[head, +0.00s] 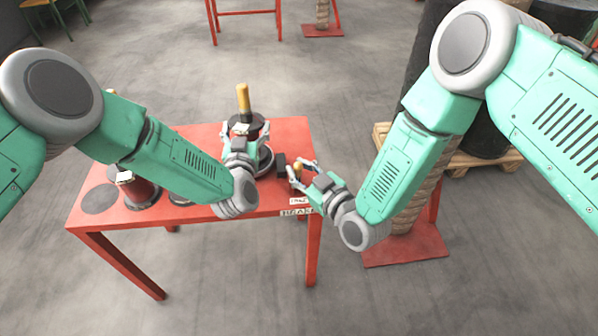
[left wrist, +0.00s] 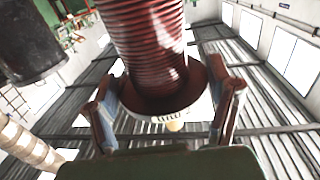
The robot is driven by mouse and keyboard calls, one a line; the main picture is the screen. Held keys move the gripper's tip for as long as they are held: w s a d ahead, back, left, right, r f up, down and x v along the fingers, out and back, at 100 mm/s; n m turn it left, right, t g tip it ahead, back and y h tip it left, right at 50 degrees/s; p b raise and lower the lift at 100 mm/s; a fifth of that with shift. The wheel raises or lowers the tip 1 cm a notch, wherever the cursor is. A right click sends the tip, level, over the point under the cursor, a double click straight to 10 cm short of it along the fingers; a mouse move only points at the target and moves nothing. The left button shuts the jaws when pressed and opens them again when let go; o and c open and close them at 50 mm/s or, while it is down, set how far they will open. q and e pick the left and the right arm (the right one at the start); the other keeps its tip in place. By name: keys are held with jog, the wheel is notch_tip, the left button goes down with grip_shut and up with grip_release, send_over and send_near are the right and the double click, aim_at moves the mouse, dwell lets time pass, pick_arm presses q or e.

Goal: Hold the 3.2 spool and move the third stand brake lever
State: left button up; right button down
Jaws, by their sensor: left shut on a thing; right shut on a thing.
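A dark spool (head: 252,121) stands upright on the red table with a yellow-topped rod (head: 243,97) rising from it. My left gripper (head: 245,134) is shut on this spool, with a finger on either side. In the left wrist view its copper-red winding (left wrist: 148,45) and its flange with a pale label show between the fingers (left wrist: 167,112); the label is not readable. A brake lever with a yellowish knob (head: 298,166) stands beside a small black block at the table's right end. My right gripper (head: 301,172) is shut on the lever. Its fingers partly hide it.
The red table (head: 290,133) has another dark red spool (head: 140,191) and a flat dark disc (head: 100,199) at its left. A sign (head: 297,212) is on the front right edge. A tan column on a red base (head: 405,246) and a pallet (head: 470,160) stand right.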

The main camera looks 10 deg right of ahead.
jog(key=shift+w+r+m+g+h, duration=0.15)
jog(key=shift+w+r+m+g, duration=0.1)
jog(key=shift+w+g, duration=0.3)
jog(key=shift+w+r+m+g+h, duration=0.15)
jog(key=shift+w+m+g, duration=0.1)
jog(key=shift+w+g, duration=0.3)
jog(key=shift+w+f+m+g+h, duration=0.2)
jog(key=shift+w+m+g, duration=0.25)
jog(key=shift+w+g, duration=0.55)
jog(key=shift+w+f+m+g+h, duration=0.2)
jog(key=shift+w+m+g, duration=0.2)
jog(key=shift+w+g, duration=0.6)
jog(key=shift+w+f+m+g+h, duration=0.2)
jog(key=shift+w+m+g, duration=0.4)
jog(key=shift+g, duration=0.7)
pick_arm(q)
jog(key=shift+a, duration=0.1)
pick_arm(e)
jog(key=shift+w, duration=0.15)
pick_arm(q)
jog(key=shift+w, duration=0.1)
pick_arm(e)
jog(key=c, duration=1.4)
grip_release()
jog(key=shift+f, duration=0.1)
